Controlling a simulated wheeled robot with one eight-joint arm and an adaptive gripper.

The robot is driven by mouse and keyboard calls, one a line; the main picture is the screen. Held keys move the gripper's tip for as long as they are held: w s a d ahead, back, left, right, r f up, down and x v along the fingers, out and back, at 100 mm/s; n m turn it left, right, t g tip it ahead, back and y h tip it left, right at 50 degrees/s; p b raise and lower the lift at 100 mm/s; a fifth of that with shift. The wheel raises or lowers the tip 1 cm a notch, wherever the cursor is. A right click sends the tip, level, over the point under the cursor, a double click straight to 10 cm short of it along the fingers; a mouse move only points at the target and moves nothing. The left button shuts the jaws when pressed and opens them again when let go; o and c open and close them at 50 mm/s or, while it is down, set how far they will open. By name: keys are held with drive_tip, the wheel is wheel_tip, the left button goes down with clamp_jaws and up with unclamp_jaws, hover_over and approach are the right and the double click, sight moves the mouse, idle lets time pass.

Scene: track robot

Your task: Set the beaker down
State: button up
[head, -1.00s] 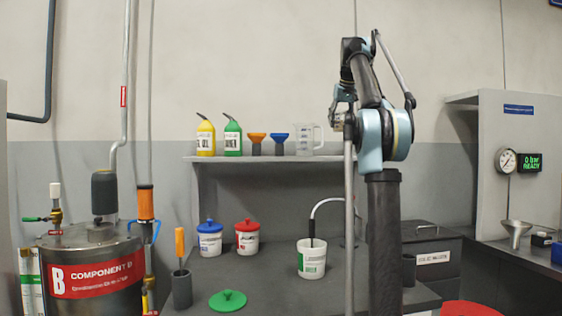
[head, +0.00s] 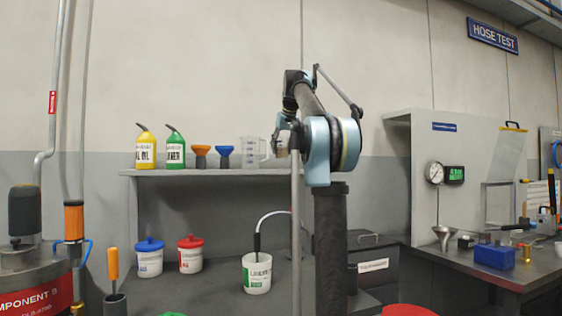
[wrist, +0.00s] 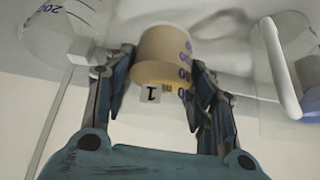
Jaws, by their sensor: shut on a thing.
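My gripper (wrist: 162,72) is shut on a small beaker (wrist: 166,48) with tan contents and blue graduation marks, one finger on each side. A small white tag marked 1 shows by the beaker. In the head view my gripper (head: 283,146) is at shelf height, right of the clear measuring jug (head: 250,151), and largely hidden by my arm. I cannot tell there whether the beaker touches anything.
The shelf (head: 190,172) holds yellow and green bottles and two funnels. White tubs with blue, red and no lids stand on the bench below. At right, a bench (head: 480,268) holds a gauge panel, a metal funnel (head: 444,236) and a blue box (head: 494,257).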

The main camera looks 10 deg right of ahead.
sight(282, 156)
drive_tip(key=shift+f, duration=2.2)
drive_tip(key=o, duration=1)
drive_tip(key=v, duration=1.2)
drive_tip(key=shift+s, duration=0.1)
